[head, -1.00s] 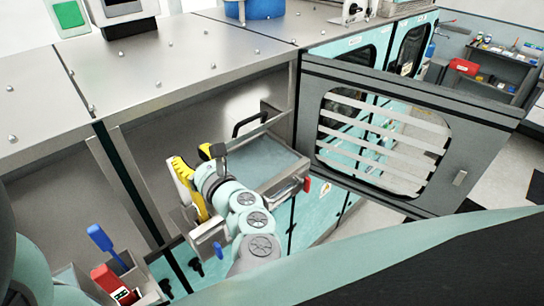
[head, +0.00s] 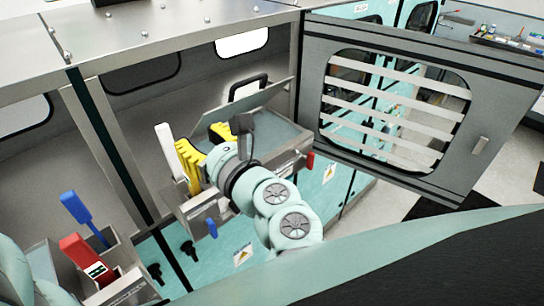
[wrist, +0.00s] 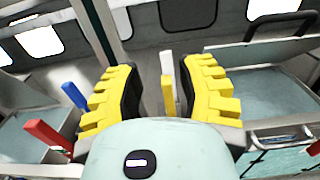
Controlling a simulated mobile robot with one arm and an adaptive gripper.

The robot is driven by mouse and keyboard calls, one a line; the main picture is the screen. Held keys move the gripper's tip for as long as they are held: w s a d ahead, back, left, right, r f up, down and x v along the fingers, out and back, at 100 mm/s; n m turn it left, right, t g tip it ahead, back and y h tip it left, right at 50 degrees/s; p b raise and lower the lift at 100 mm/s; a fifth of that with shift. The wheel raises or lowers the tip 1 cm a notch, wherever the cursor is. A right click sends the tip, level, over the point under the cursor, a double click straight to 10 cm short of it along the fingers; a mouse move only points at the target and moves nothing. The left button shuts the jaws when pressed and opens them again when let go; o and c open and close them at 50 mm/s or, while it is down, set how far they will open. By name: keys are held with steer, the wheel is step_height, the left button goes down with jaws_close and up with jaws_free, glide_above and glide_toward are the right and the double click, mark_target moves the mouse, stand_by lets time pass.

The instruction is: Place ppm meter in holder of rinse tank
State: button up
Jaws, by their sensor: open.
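A slim white-and-yellow piece, which looks like the ppm meter (head: 166,150), stands roughly upright at the metal holder (head: 180,212) on the front of the rinse tank (head: 275,130). In the wrist view its white top and yellow lower part (wrist: 168,92) show between my fingers; its lower end is hidden. My gripper (head: 203,152) has yellow ribbed fingers, spread apart on either side of the piece, with visible gaps in the wrist view (wrist: 167,90). Whether the piece is fully seated in the holder I cannot tell.
A red handheld meter (head: 88,262) and a blue-handled tool (head: 84,215) stand in another holder at the left. An open windowed door (head: 395,110) stands to the right. A dark post (head: 105,145) and cabinet walls bound the space.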

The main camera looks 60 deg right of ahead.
steer(key=shift+b+v, duration=0.35)
steer(key=shift+v, duration=0.9)
